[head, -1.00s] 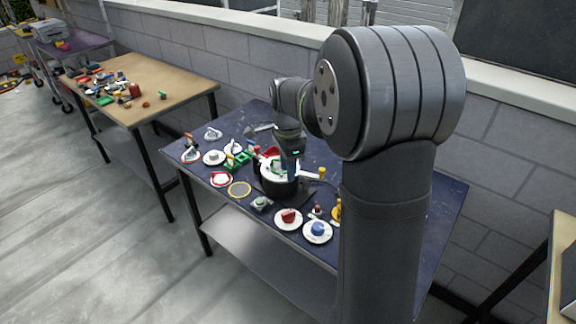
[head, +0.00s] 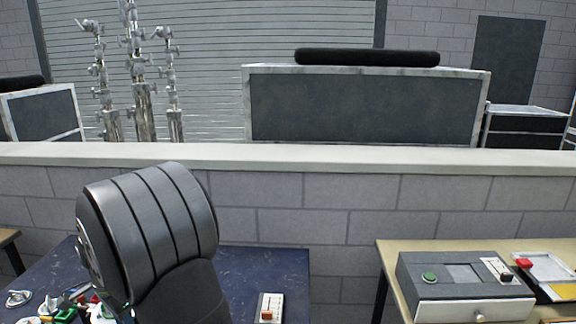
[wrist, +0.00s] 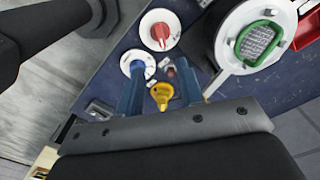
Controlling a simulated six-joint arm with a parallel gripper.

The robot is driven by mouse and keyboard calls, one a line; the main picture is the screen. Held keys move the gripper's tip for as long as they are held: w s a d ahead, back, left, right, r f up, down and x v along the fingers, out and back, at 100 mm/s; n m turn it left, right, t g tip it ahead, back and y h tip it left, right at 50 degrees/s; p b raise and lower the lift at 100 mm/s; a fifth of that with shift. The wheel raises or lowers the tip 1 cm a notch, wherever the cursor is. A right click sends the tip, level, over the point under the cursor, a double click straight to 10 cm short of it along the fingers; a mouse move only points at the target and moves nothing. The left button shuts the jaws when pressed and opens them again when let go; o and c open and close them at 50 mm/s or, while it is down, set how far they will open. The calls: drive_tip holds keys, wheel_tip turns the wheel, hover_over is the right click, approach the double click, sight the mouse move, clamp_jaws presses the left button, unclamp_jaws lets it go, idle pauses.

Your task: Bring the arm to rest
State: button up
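My gripper (wrist: 160,68) shows in the wrist view as two blue fingers set apart, with nothing held between them. Below and between the fingers, a yellow knob-like piece (wrist: 162,92) shows on the dark blue table; I cannot tell how far below the fingers it is. In the head view a large dark grey joint of my arm fills the lower left, and my gripper is outside that picture.
In the head view a switch plate (head: 269,307) lies on the dark table (head: 270,265); a drawer box (head: 470,285) stands on the right table.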

wheel_tip(320, 180, down, 13)
drive_tip(key=shift+f, duration=0.1)
idle(0.3)
